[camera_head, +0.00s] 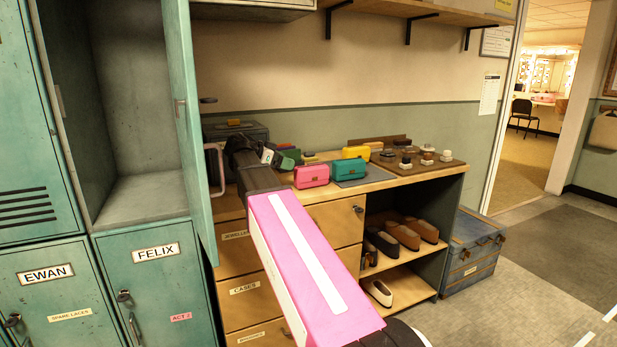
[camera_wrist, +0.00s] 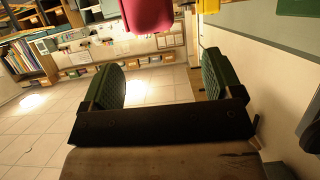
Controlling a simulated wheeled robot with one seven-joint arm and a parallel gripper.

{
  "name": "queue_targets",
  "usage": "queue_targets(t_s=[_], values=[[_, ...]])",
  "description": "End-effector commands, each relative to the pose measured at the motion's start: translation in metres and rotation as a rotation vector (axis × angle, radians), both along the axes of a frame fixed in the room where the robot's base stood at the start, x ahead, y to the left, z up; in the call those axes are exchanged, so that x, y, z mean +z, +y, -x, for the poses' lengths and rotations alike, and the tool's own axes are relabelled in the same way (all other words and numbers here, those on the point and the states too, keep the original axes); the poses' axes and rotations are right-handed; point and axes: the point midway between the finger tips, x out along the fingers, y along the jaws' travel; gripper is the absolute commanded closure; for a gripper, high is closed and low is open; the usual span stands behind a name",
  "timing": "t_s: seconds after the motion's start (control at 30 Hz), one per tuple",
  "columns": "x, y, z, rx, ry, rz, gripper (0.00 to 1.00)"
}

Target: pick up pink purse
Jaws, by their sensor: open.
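The pink purse (camera_head: 311,175) stands upright on the counter top, left of a teal purse (camera_head: 348,169). It has a small clasp on its front. My gripper (camera_head: 268,157) is just left of the purse in the head view, partly hidden behind my own arm. In the wrist view my gripper (camera_wrist: 161,68) shows two green padded fingers spread apart with nothing between them. The pink purse (camera_wrist: 147,14) is at the top edge there, cut off by the frame, beyond the fingertips. I cannot tell the exact gap.
A yellow purse (camera_head: 355,152) stands behind the teal one. Small jars (camera_head: 427,154) sit on a board at the right. Shoes (camera_head: 402,236) fill the shelves below. An open locker door (camera_head: 189,125) stands close at the left. A blue trunk (camera_head: 471,252) is right of the counter.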

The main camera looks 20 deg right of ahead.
Motion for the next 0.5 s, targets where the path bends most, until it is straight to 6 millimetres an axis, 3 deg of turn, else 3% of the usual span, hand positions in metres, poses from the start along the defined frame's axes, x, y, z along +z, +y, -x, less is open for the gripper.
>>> queue_targets(t_s=[0.2, 0.5], values=[[-0.013, -0.03, -0.001, -0.001, 0.001, -0.001, 0.15], [-0.021, -0.05, 0.002, -0.001, 0.001, 0.0, 0.15]])
